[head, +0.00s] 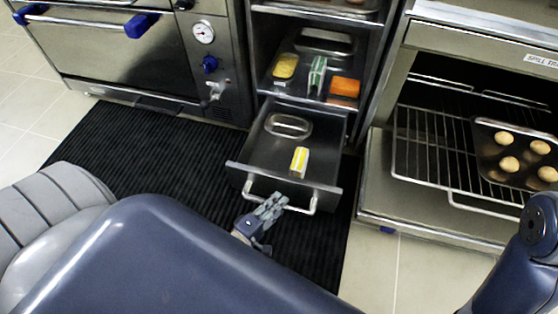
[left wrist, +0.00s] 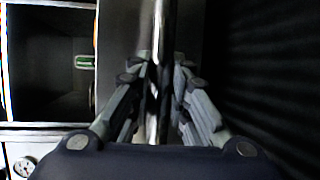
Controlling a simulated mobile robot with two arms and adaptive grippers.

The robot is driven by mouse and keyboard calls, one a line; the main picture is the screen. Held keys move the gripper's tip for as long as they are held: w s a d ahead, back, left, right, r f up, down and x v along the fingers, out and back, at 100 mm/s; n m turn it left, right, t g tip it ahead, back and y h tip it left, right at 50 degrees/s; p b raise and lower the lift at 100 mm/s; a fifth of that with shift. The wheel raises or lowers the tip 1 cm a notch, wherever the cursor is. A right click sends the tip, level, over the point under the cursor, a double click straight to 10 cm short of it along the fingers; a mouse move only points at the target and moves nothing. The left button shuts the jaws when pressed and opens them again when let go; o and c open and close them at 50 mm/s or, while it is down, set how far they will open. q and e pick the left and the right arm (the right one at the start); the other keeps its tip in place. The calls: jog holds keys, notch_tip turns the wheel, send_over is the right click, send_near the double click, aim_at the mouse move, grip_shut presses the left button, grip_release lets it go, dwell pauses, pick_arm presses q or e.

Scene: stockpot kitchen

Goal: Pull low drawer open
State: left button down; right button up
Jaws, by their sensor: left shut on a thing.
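The low drawer (head: 265,150) stands pulled out from the steel cabinet, its inside visible from above. A lidded metal pan (head: 288,126) and a yellow-and-white box (head: 299,161) lie in it. Its bar handle (head: 312,203) runs across the front. My left gripper (head: 270,206) is at the middle of that handle. In the left wrist view, the handle bar (left wrist: 158,35) runs between the fingers of my left gripper (left wrist: 158,88), which is shut on it. My right gripper is out of view.
An upper shelf (head: 290,88) holds several food containers. An open oven (head: 430,130) with a rack and a tray of buns (head: 485,150) is at right, its door lowered. Another oven (head: 115,60) is at left. A black ribbed mat (head: 150,150) covers the floor.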

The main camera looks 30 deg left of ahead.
pick_arm(q)
jog(key=shift+s+d, duration=0.1)
jog(key=shift+s, duration=0.1)
jog(key=c, duration=1.5)
grip_release()
